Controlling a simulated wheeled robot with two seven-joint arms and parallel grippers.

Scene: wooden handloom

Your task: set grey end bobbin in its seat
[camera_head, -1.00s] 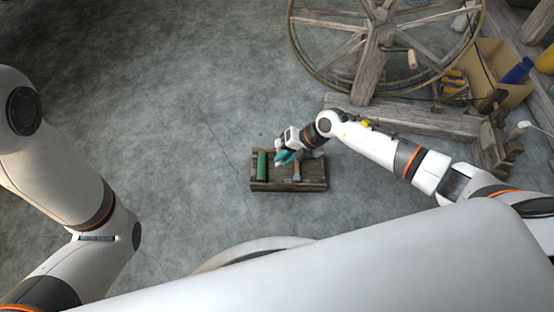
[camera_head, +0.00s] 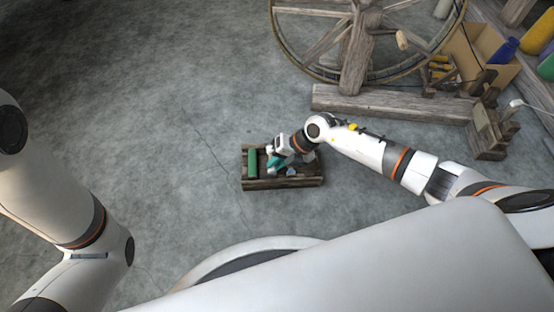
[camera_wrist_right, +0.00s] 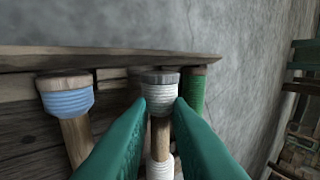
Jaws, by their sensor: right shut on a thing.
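The grey end bobbin (camera_wrist_right: 160,92), with a grey cap and whitish winding on a wooden shaft, stands between the green fingers of my right gripper (camera_wrist_right: 160,112) in the right wrist view. The gripper is shut on it. In the head view, my right gripper (camera_head: 277,163) is over the wooden bobbin box (camera_head: 285,184), just right of the green bobbin (camera_head: 252,163). The held bobbin is mostly hidden there. Its lower end and seat cannot be made out. My left gripper is out of view; only its arm shows at the left.
A bobbin with light blue winding (camera_wrist_right: 66,100) lies left of the held one, and the green bobbin (camera_wrist_right: 193,92) is close on its right. A spinning wheel (camera_head: 360,50) on a wooden beam (camera_head: 395,103) stands behind the box. Floor left of the box is clear.

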